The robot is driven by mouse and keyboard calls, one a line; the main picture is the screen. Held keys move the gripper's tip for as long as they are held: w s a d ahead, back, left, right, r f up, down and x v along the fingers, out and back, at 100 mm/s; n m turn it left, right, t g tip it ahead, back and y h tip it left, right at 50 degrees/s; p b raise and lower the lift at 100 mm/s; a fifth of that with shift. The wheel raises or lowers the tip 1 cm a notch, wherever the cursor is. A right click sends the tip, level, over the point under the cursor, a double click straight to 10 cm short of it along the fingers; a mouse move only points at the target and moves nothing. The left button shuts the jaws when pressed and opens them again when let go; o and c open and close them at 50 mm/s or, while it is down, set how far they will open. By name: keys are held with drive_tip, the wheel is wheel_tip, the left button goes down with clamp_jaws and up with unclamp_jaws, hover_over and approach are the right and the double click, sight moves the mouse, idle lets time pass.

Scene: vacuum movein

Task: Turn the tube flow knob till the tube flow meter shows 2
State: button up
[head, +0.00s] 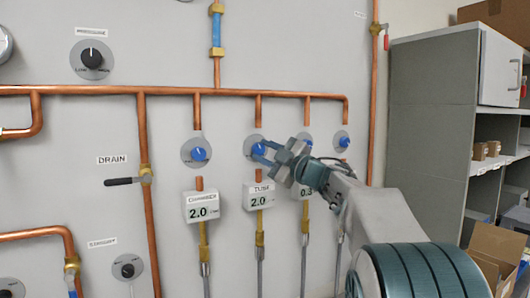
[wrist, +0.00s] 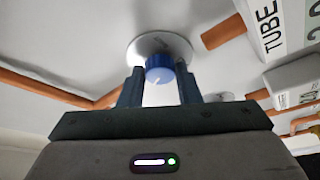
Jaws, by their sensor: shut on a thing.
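The tube flow knob is a blue knob (head: 259,149) on a round grey plate on the wall panel, above the meter labelled TUBE. The tube flow meter (head: 258,196) is a white box whose display reads 2.0. My gripper (head: 270,152) is at the knob in the head view and partly covers it. In the wrist view the blue knob (wrist: 159,68) sits between the two dark fingers of my gripper (wrist: 160,84), which are shut on it. A white pointer line shows on the knob's face. Part of the TUBE meter (wrist: 285,28) shows at the upper right.
The chamber meter (head: 201,206) reads 2.0, below its own blue knob (head: 199,154). A third meter (head: 306,192) is partly hidden by my arm. Another blue knob (head: 343,142) is to the right. Copper pipes run over the panel. A grey shelf (head: 430,120) stands at right.

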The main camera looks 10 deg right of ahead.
drive_tip(key=shift+n, duration=0.5)
drive_tip(key=o, duration=1)
drive_tip(key=shift+c, duration=0.2)
drive_tip(key=b+v, duration=0.3)
drive_tip(key=v, duration=1.1)
drive_tip(key=shift+r+b, duration=0.2)
drive_tip(key=shift+b, duration=0.1)
drive_tip(key=shift+w, duration=0.15)
